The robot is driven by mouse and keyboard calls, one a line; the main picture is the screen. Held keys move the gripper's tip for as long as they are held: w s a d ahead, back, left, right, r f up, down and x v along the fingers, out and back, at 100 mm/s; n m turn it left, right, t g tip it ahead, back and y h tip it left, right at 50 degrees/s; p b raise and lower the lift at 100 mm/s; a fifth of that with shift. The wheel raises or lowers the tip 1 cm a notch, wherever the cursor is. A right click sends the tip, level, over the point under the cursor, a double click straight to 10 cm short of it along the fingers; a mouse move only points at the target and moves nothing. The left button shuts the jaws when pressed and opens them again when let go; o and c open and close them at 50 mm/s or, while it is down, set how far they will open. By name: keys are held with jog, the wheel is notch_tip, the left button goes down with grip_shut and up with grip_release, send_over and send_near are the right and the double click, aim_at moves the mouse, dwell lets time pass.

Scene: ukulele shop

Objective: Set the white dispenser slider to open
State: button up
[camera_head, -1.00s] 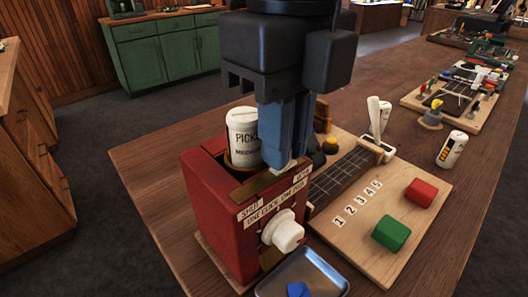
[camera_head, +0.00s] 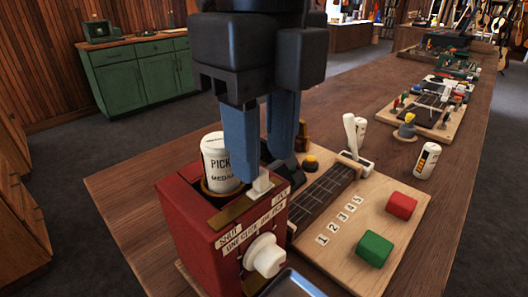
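The red dispenser box (camera_head: 200,255) stands at the lower centre, with a brass strip (camera_head: 230,214) along its top. The white slider (camera_head: 262,184) sits on this strip toward its right end, by the right-hand label, which is partly legible and seems to read OPEN. The SHUT label (camera_head: 229,240) is at the left end. My gripper (camera_head: 262,168) points down over the slider. Its two blue fingers are apart, one to the left and one behind to the right of the slider. I cannot tell whether either touches it.
A white pick tub (camera_head: 216,160) stands in the dispenser's top. A white knob (camera_head: 264,255) juts from its front. A metal tray (camera_head: 290,285) is cut off below. Right is a wooden board with a green block (camera_head: 374,249), a red block (camera_head: 400,206) and a white lever (camera_head: 351,133).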

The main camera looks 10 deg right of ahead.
aim_at(264, 168)
notch_tip(264, 168, up, 6)
dwell(0.4)
